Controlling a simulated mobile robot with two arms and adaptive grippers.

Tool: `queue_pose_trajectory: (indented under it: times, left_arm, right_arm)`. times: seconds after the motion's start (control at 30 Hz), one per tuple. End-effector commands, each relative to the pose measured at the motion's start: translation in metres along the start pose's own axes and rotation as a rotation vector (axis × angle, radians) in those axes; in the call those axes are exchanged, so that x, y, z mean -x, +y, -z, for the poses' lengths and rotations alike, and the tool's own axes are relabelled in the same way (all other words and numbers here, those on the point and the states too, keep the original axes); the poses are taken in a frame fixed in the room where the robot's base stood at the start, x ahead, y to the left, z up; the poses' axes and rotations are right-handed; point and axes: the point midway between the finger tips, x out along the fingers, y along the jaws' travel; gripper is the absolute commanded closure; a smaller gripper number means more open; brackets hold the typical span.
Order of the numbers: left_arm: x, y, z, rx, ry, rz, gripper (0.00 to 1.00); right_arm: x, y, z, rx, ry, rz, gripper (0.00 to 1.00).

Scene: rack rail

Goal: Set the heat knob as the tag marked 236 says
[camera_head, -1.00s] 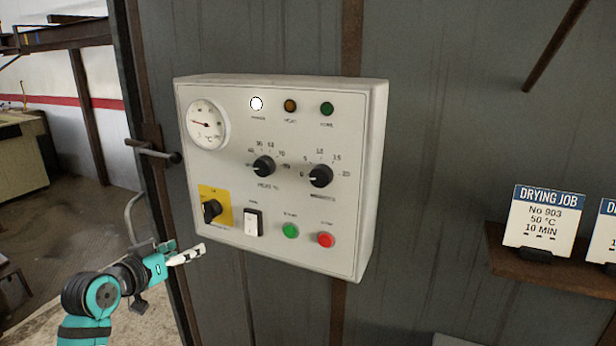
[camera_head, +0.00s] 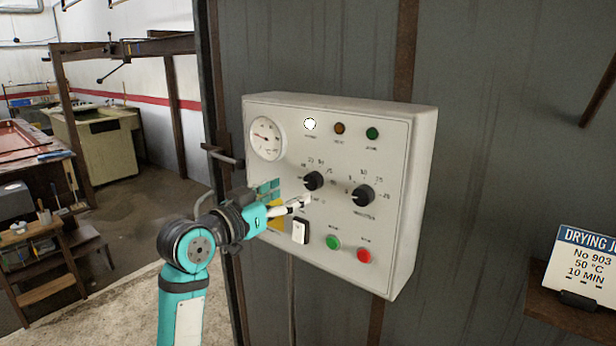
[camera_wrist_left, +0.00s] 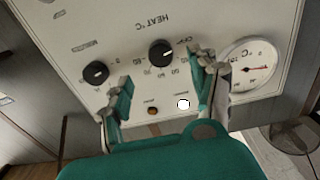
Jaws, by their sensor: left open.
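The control panel (camera_head: 390,225) is a pale box on the grey wall. The black heat knob (camera_head: 314,180) is its left dial; its white mark seems to point left. In the left wrist view the heat knob (camera_wrist_left: 161,53) appears upside down below the "HEAT °C" label. My left gripper (camera_head: 303,203) is open, just below and in front of this knob in the head view. In the left wrist view its fingers (camera_wrist_left: 162,80) are spread to either side of the knob, and contact cannot be told. The one tag in view (camera_head: 588,262) reads No 903, 50 °C, 10 MIN.
The minutes knob (camera_head: 363,195) is right of the heat knob. A gauge (camera_head: 266,138), three lamps, a white switch (camera_head: 301,231), a green button (camera_head: 333,242) and a red button (camera_head: 364,256) share the panel. My arm partly covers the yellow plate. A door handle (camera_head: 222,155) juts out at left.

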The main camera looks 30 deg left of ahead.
Motion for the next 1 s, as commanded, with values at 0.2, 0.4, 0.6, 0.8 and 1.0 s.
queue_pose_trajectory:
  times: [0.2, 0.4, 0.6, 0.8, 1.0]
  left_arm:
    - [-0.044, 0.001, 0.003, 0.003, -0.002, -0.002, 0.38]
    - [-0.066, 0.0, 0.001, 0.001, -0.001, 0.0, 0.38]
    - [-0.071, 0.0, 0.0, -0.001, -0.001, 0.0, 0.38]
    - [-0.071, 0.0, -0.001, -0.001, -0.001, 0.0, 0.42]
    - [-0.07, 0.0, -0.001, -0.001, -0.001, 0.0, 0.68]
  right_arm:
    - [0.018, 0.01, 0.0, 0.003, -0.002, -0.012, 1.0]
    - [0.024, 0.011, 0.0, 0.002, -0.002, -0.013, 1.0]
    - [0.025, 0.011, 0.001, 0.002, -0.002, -0.013, 1.0]
    - [0.024, 0.011, 0.001, 0.002, -0.002, -0.013, 1.0]
    - [0.024, 0.009, 0.001, 0.001, -0.002, -0.011, 1.0]
